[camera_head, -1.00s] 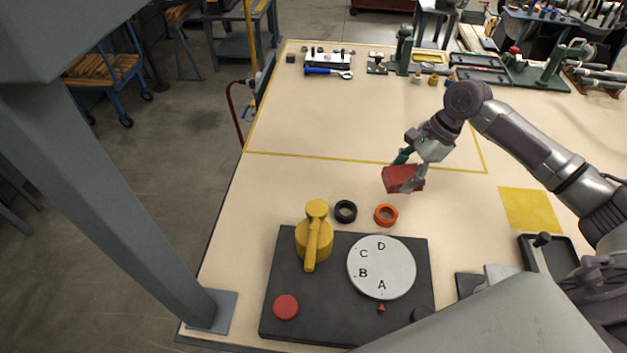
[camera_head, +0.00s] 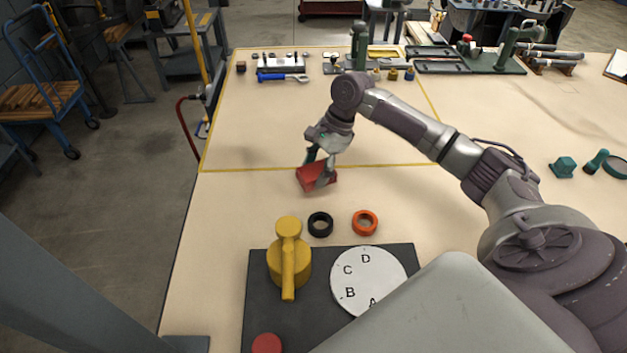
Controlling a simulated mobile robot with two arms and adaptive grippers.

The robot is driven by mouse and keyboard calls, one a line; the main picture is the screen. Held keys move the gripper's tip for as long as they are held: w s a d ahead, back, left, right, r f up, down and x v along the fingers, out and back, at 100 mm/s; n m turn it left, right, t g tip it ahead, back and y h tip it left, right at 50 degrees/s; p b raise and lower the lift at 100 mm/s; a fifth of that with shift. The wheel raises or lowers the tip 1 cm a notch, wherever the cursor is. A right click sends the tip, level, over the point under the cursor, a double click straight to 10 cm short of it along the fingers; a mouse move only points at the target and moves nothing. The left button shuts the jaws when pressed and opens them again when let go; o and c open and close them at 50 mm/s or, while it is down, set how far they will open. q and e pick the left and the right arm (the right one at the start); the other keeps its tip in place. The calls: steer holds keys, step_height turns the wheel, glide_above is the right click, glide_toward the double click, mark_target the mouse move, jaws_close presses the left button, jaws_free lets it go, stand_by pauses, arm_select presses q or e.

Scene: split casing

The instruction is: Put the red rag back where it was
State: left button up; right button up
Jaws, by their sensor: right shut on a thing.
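The red rag (camera_head: 309,178) looks like a folded red block. It is held in my right gripper (camera_head: 319,168), which is shut on it, with the fingers pointing down. The rag shows by the near yellow line on the table, beyond the black ring. I cannot tell whether it touches the table or hangs just above it. One finger hides part of the rag. My left gripper is not in view.
A black ring (camera_head: 320,232) and an orange ring (camera_head: 374,227) lie nearer. Tools line the far edge. The yellow-outlined area (camera_head: 270,125) is mostly clear.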

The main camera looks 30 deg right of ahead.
mark_target(314, 182)
steer(key=shift+w+a+f, duration=0.15)
steer(key=shift+w, duration=0.1)
step_height(314, 182, down, 4)
steer(key=shift+f, duration=0.1)
steer(key=o, duration=1.1)
steer(key=v, duration=1.2)
